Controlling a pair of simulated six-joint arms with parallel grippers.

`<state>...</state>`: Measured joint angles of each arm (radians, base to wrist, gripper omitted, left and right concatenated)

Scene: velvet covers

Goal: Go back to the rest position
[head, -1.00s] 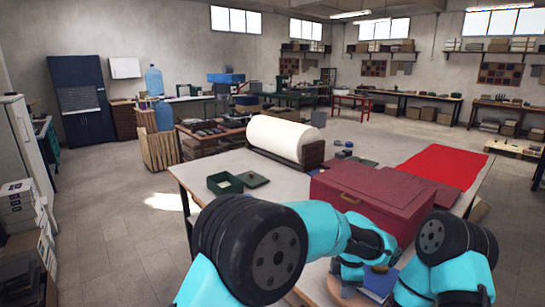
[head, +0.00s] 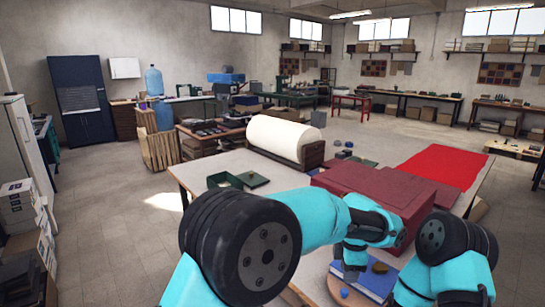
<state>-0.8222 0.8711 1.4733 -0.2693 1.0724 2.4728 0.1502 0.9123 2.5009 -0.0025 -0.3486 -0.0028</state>
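My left arm comes in from the lower left and bends down at its wrist. My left gripper (head: 351,268) is above the round wooden board, near a blue book-like block (head: 366,283). Its fingers are too small and too hidden to tell whether they are open or shut. A small brown piece (head: 380,267) lies on the blue block, and a small blue ball (head: 344,293) is beside it. My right arm stands at the lower right, folded, and its gripper does not show.
A dark red case (head: 365,190) stands on the table behind my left wrist. A white roll (head: 283,137) in a wooden holder, a green box (head: 222,180) and a red cloth (head: 445,160) are further back. The table's left part (head: 200,165) is mostly clear.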

